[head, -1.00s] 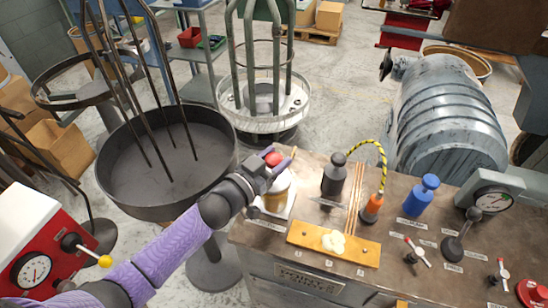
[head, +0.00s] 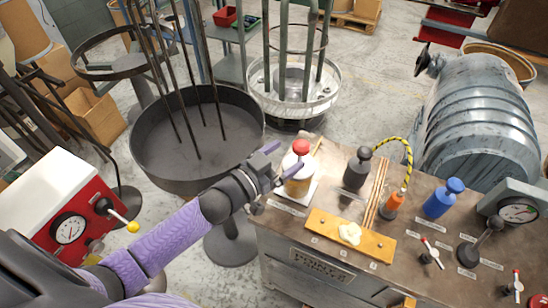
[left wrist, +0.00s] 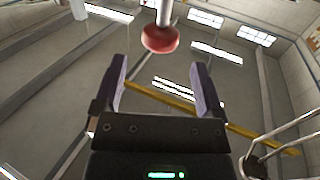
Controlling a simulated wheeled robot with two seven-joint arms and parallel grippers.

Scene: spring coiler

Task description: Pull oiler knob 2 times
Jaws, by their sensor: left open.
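The oiler (head: 297,184) is a yellowish cylinder on a white base at the bench's left end, topped by a red knob (head: 301,146). My left gripper (head: 281,161) is open, just left of the knob in the head view, and its fingers point toward it. In the left wrist view the red knob (left wrist: 160,39) is centred between the fingers' lines, just past the fingertips (left wrist: 162,62). Nothing is held. My right gripper is not in view.
Right of the oiler are a dark bottle (head: 357,168), an orange-handled tool (head: 391,205) on a yellow-black cord and a blue bottle (head: 443,198). A red gauge box (head: 70,215) stands at left, near my arm.

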